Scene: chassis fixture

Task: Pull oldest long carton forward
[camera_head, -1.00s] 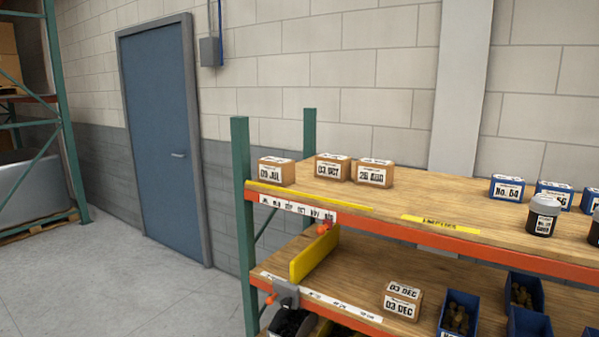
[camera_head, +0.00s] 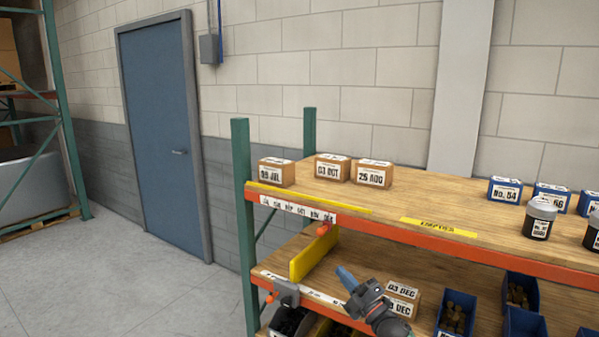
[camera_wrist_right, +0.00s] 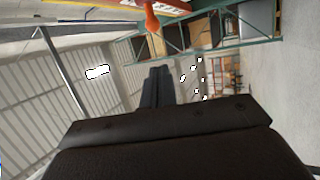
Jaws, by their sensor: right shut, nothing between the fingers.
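Three brown cartons stand on the top shelf: one labelled JUL, its day number hard to read (camera_head: 276,173), one labelled 03 OCT (camera_head: 332,168) and one labelled 25 AUG (camera_head: 374,174). JUL stands at the left, apart from the other two. A 03 DEC carton (camera_head: 402,293) sits on the lower shelf, partly hidden by my right arm. My right gripper (camera_head: 345,276) is shut and empty, above the lower shelf's front, beside the DEC carton and clear of the top cartons. Its fingers also show in the right wrist view (camera_wrist_right: 158,72). My left gripper is out of view.
A yellow divider (camera_head: 314,254) stands on the lower shelf left of my gripper. The top shelf's orange front beam (camera_head: 470,246) lies above it. Blue boxes (camera_head: 505,190) and a dark jar (camera_head: 540,218) stand right. Blue bins (camera_head: 457,312) sit below.

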